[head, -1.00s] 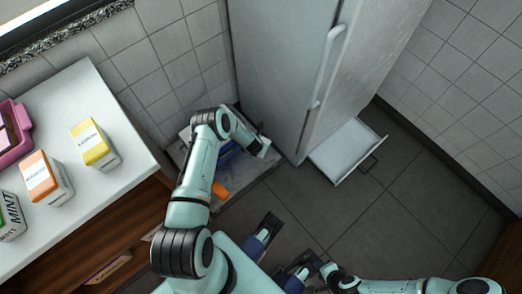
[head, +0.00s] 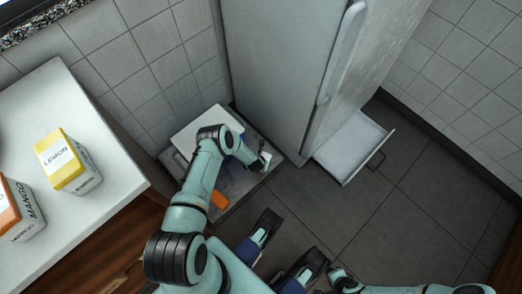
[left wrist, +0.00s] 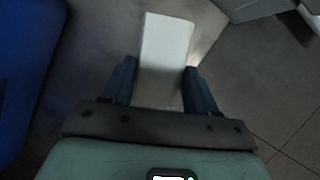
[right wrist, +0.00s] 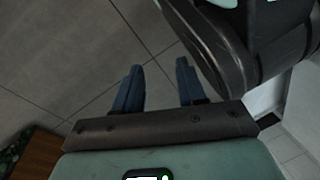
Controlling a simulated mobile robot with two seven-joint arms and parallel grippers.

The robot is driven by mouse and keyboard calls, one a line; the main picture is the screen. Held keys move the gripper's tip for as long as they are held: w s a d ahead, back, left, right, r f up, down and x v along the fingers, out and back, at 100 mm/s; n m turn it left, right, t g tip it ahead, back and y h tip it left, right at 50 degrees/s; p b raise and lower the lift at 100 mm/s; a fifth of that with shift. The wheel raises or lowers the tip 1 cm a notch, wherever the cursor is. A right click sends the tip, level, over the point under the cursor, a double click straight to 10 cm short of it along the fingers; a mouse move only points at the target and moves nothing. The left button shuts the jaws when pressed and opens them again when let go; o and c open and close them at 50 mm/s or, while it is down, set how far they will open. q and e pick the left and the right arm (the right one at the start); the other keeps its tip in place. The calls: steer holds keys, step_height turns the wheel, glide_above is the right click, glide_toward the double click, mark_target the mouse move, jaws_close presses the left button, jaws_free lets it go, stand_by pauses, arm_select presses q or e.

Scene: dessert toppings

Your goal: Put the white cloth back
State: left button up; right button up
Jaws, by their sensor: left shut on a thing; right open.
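My left gripper (left wrist: 160,68) is shut on the white cloth (left wrist: 168,40), which looks like a small stiff rectangle between the fingers. In the head view, the cloth (head: 266,160) shows as a small white patch at the left gripper (head: 261,165). They are at the right side of a low grey tray (head: 240,190) on the floor, beside the fridge. I cannot tell whether the cloth touches the tray.
The tray also holds a white panel, an orange piece (head: 220,199) and a blue item (left wrist: 25,75). The fridge (head: 275,70) stands behind, with a low white drawer (head: 350,145) pulled out. A counter (head: 100,120) with cartons is at left. Floor at right is clear.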

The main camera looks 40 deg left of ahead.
arm_select(q)
steer(key=shift+f, duration=0.7)
steer(key=shift+a, duration=0.1)
arm_select(e)
steer(key=shift+s+a+f+g, duration=0.15)
steer(key=shift+s+f, duration=0.15)
steer(key=shift+s, duration=0.15)
steer(key=shift+s+a+f+g, duration=0.15)
steer(key=shift+s+f, duration=0.15)
steer(key=shift+s, duration=0.15)
steer(key=shift+d, duration=0.1)
arm_select(q)
steer(key=shift+f+b, duration=0.1)
steer(key=shift+b, duration=0.2)
steer(key=o, duration=1.1)
arm_select(e)
steer(key=shift+s+f, duration=0.15)
